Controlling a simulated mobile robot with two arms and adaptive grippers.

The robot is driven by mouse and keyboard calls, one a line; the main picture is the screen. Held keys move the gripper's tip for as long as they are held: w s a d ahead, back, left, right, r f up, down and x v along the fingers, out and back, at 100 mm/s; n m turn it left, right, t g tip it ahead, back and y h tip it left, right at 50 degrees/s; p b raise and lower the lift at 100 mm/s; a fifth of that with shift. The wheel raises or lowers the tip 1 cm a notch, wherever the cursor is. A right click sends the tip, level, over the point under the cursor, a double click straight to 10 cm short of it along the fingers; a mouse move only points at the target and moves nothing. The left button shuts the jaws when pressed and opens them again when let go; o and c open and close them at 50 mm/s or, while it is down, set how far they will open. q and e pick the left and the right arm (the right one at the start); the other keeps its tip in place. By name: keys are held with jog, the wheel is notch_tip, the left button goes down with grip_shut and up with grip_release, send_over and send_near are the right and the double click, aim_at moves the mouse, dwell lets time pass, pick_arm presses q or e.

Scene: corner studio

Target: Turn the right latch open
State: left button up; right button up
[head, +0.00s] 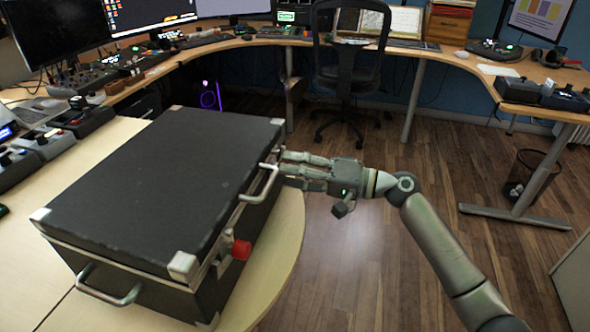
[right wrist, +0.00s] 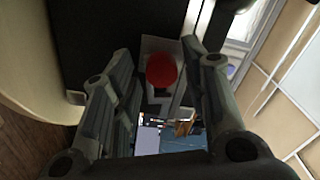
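A closed black case (head: 160,185) with metal corners lies on the light wooden table. A red latch (head: 241,249) is on its long right side, near the front corner, left of the metal handle (head: 260,186). My right gripper (head: 281,167) reaches in from the right, at the far part of that side by the handle. In the right wrist view, a red latch knob (right wrist: 162,70) on a metal plate shows between my open fingers. I cannot tell whether they touch it. In the head view this knob is hidden at the gripper. My left gripper is out of view.
A second metal handle (head: 110,290) juts from the case's near end. A curved desk (head: 440,58) with monitors and equipment runs along the back. An office chair (head: 350,70) and a waste bin (head: 528,178) stand beyond. Wooden floor (head: 350,265) is clear right of the table.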

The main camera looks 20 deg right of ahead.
jog(key=shift+d, duration=0.1)
jog(key=v, duration=1.2)
dwell(0.4)
